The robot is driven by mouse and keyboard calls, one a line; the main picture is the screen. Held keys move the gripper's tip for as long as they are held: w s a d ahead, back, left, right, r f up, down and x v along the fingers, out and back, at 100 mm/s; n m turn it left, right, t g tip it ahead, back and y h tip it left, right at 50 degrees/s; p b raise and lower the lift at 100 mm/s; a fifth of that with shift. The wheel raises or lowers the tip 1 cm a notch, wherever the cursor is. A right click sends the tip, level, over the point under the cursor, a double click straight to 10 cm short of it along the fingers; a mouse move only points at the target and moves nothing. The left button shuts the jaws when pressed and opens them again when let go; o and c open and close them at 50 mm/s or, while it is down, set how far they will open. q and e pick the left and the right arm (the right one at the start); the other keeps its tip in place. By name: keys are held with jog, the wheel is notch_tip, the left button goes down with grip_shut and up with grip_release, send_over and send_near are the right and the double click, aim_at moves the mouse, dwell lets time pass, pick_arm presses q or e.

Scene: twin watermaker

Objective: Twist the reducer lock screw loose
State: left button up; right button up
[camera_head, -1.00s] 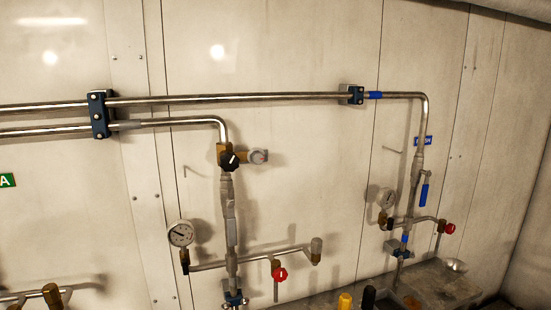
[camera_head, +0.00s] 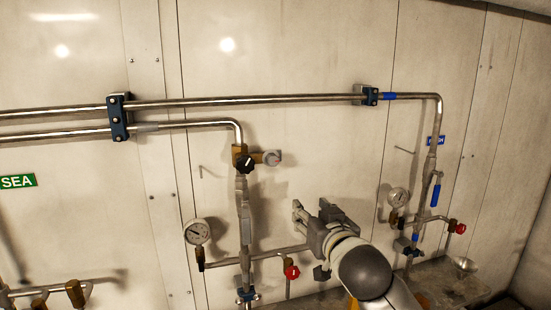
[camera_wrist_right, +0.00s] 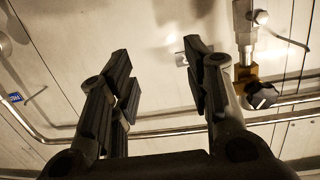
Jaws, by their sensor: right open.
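The black knob (camera_wrist_right: 262,96) and brass block (camera_wrist_right: 245,74) lie to the right of the fingers there. My left gripper is out of view.
A round gauge (camera_head: 197,232) and a red handle (camera_head: 292,272) sit lower on the pipework. Horizontal pipes (camera_head: 240,101) run above. Another pipe with a blue handle (camera_head: 436,195) stands at right. Bare wall lies between the reducer and my gripper.

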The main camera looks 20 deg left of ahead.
jog(key=n+y, duration=0.1)
jog(key=y, duration=0.1)
send_near(274, 160)
jog(key=shift+t, duration=0.3)
jog(key=p+x, duration=0.4)
jog(key=x, duration=0.3)
jog(key=shift+s+f, duration=0.1)
jog(key=shift+f, duration=0.05)
jog(key=shift+p+x, duration=0.45)
jog(key=shift+x, duration=0.55)
jog(key=shift+f, duration=0.1)
jog(key=shift+c, duration=0.4)
jog(key=shift+n, duration=0.3)
grip_shut()
